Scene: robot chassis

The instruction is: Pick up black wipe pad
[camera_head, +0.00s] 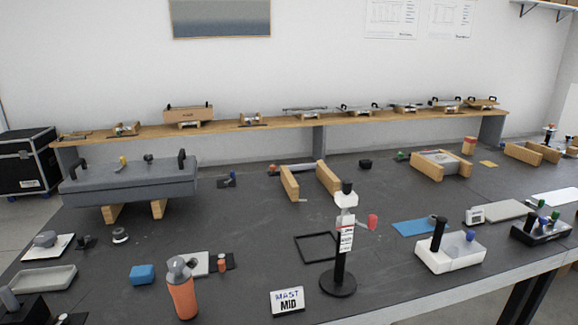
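I cannot tell for sure which thing is the black wipe pad. A small black block (365,163) lies on the dark table towards the back, right of the wooden blocks. A thin black square outline (298,241) lies flat near the table's middle, left of the black stand. Neither of my grippers shows in the head view, so their state is hidden.
The dark table (240,232) holds many things. A black stand (339,279) with a white top rises near the front, beside a MAST MID card (287,302). An orange bottle (183,297) stands front left. A grey slab (130,182) rests on wooden blocks.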

